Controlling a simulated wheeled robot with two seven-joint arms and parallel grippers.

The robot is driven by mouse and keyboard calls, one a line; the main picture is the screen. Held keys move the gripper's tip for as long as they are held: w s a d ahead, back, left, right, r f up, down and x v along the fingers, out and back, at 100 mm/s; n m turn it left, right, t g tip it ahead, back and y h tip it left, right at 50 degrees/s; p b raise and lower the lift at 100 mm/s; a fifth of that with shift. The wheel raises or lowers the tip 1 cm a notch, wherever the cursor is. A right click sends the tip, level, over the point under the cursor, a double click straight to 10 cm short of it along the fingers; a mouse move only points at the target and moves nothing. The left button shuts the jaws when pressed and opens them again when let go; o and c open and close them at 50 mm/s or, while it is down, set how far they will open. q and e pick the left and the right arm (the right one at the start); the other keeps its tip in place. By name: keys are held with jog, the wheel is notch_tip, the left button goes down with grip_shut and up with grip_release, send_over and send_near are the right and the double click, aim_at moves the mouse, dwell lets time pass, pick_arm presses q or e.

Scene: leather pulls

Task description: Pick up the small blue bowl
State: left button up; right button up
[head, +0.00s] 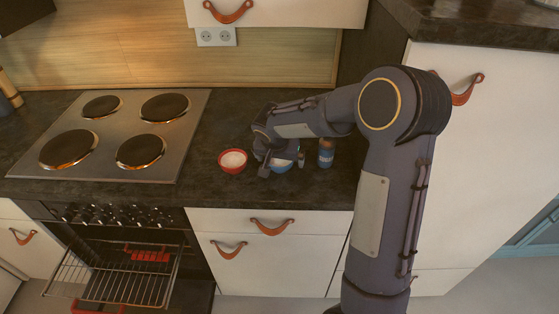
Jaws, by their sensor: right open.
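The small blue bowl (281,168) stands on the dark countertop, partly hidden by my right gripper. Its inside looks pale. My right gripper (282,170) is at the bowl, with its fingers apart near the bowl's rim. I cannot tell whether the fingers touch the bowl. My left gripper is not in view.
A red bowl (233,161) stands close to the left of the blue bowl. A blue and brown can or jar (326,153) stands to the right. The stove top (112,133) is further left. Below it, the oven is open with its rack (117,273) out. A tall white cabinet (480,170) bounds the right.

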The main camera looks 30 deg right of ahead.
jog(key=c, duration=1.1)
jog(key=shift+c, duration=0.2)
jog(key=shift+r, duration=0.25)
